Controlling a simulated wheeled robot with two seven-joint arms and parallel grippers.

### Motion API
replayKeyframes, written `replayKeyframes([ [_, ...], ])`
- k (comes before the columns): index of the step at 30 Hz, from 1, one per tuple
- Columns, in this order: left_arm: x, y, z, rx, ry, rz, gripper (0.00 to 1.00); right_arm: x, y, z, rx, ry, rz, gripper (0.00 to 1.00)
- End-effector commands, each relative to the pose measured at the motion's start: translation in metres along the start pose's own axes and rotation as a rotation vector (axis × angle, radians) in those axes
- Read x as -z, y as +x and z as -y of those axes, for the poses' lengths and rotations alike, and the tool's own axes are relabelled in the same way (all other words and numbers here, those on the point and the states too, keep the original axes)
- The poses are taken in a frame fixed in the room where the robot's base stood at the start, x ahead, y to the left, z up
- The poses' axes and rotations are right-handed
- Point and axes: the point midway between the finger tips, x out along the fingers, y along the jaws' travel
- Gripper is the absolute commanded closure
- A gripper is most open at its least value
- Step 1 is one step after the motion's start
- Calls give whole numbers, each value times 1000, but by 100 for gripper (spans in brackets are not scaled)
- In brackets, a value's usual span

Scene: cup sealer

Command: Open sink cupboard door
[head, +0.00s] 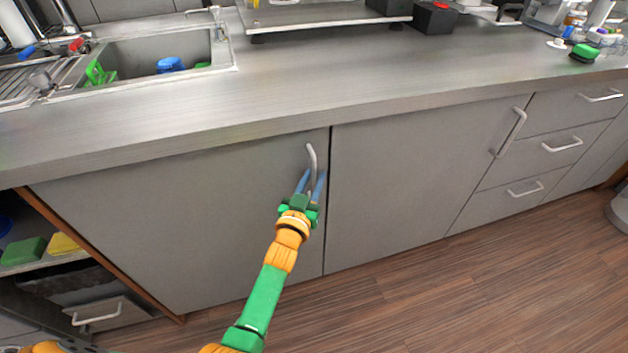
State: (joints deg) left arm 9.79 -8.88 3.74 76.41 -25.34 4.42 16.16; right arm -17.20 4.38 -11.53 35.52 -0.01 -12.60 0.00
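The sink cupboard door (190,220) is the grey panel below the sink, and it is closed, in line with the front beside it. Its upright light metal handle (311,156) is near the door's upper right edge. My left gripper (312,177) is at the lower part of this handle. Its two blue fingers stand apart, with the handle between them and a gap visible. Whether a finger touches the handle cannot be told. My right gripper is not in view.
The sink (160,60) is set in the steel worktop (300,92) above. A second grey door (410,180) and drawers (545,145) are to the right. An open shelf with sponges (22,251) is at the left. The wooden floor (450,300) in front is clear.

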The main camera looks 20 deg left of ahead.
Motion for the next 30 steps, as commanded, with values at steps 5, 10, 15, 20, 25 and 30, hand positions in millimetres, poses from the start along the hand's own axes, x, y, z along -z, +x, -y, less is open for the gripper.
replayKeyframes([
  [5, 0, 0, 0, 0, 0, 0, 92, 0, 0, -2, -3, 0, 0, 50],
  [10, 0, 0, 0, 0, 0, 0, 100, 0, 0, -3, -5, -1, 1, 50],
  [15, 0, 0, 0, 0, 0, 0, 100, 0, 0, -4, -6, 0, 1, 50],
  [20, 0, 0, 0, 0, 0, 1, 100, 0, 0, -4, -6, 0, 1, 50],
  [25, 0, 0, 0, 0, 0, 1, 100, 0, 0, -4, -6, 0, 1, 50],
  [30, 0, 0, 0, 0, 0, 1, 100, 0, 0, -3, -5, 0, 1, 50],
])
